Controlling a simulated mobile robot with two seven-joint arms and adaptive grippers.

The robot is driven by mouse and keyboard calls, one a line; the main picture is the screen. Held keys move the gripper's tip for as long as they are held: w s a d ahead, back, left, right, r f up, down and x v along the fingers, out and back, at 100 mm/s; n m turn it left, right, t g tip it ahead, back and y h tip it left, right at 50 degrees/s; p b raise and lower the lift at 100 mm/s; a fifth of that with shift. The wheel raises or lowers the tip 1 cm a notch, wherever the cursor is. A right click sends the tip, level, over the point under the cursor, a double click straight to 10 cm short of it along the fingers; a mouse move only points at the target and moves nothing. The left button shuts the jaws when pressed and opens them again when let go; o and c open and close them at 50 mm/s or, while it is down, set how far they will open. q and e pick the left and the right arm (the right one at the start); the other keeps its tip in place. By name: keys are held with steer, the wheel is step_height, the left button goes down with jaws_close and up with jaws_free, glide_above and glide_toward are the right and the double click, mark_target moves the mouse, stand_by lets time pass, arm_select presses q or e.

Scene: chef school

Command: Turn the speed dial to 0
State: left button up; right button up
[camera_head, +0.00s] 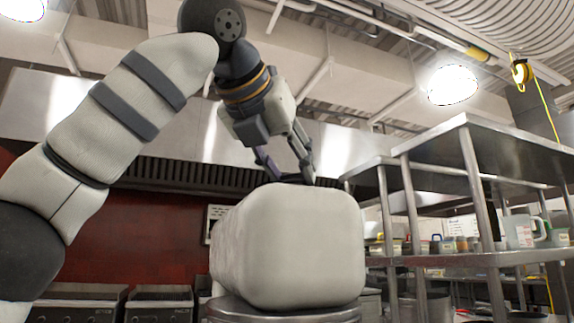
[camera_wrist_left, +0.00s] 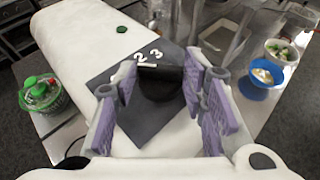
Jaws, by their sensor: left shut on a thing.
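The black speed dial (camera_wrist_left: 160,82) sits on a dark grey panel (camera_wrist_left: 150,125) on the white mixer (camera_wrist_left: 75,35) in the left wrist view. White numbers (camera_wrist_left: 148,55), among them 2 and 3, show beside the dial's far edge; the rest of the scale is hidden. My left gripper (camera_wrist_left: 160,75) is shut on the dial, with its purple-padded fingers on both sides. In the head view the mixer head (camera_head: 288,245) is seen from below. My left gripper (camera_head: 288,175) reaches down behind its top edge, so the dial is hidden there. My right gripper is not in view.
A metal bowl (camera_head: 285,310) is under the mixer head. A steel shelf (camera_head: 490,150) stands at the right with containers and a measuring jug (camera_head: 522,232).

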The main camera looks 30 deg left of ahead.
arm_select(q)
steer(key=o, duration=1.2)
steer(key=shift+c, duration=0.2)
steer(key=v, duration=1.2)
